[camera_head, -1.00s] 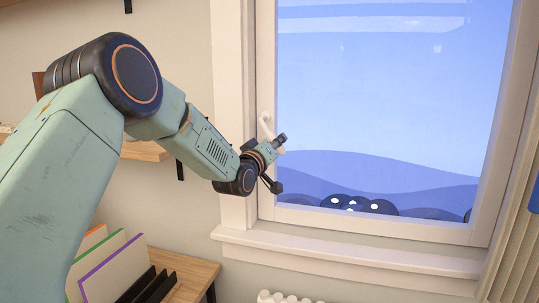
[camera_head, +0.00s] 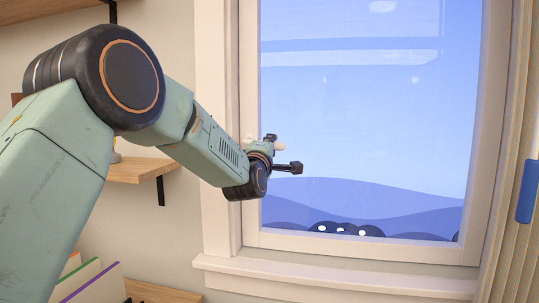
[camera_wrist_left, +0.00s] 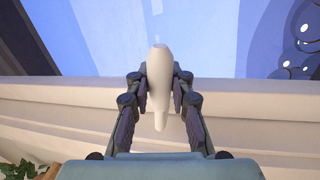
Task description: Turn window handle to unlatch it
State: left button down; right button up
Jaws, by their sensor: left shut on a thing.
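The window handle is cream-white; in the left wrist view the handle (camera_wrist_left: 160,78) stands between my two dark fingers, its narrow end toward the bottom of the picture. In the head view only a small pale end of the handle (camera_head: 279,146) shows beside the fingers, and my gripper hides the rest. My left gripper (camera_head: 283,155) is shut on the handle at the left side of the window frame. In the left wrist view the gripper (camera_wrist_left: 160,88) has a finger on each side of it. The window (camera_head: 365,110) looks shut in its frame. My right gripper is out of view.
The window sill (camera_head: 335,275) runs below the gripper. Wooden shelves (camera_head: 135,170) are on the wall at left, with upright folders (camera_head: 90,282) at lower left. A pleated curtain (camera_head: 515,150) with a blue tie (camera_head: 527,190) hangs at right.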

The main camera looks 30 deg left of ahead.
pick_arm(q)
jog(key=shift+r+n, duration=0.1)
jog(key=shift+n, duration=0.6)
jog(key=shift+y, duration=0.3)
jog(key=c, duration=1.6)
grip_release()
jog(key=o, duration=0.4)
jog(key=shift+s+r, duration=0.15)
jog(key=shift+r, duration=0.15)
jog(key=shift+o, duration=0.2)
jog(key=v, duration=1.1)
jog(key=shift+s, duration=0.35)
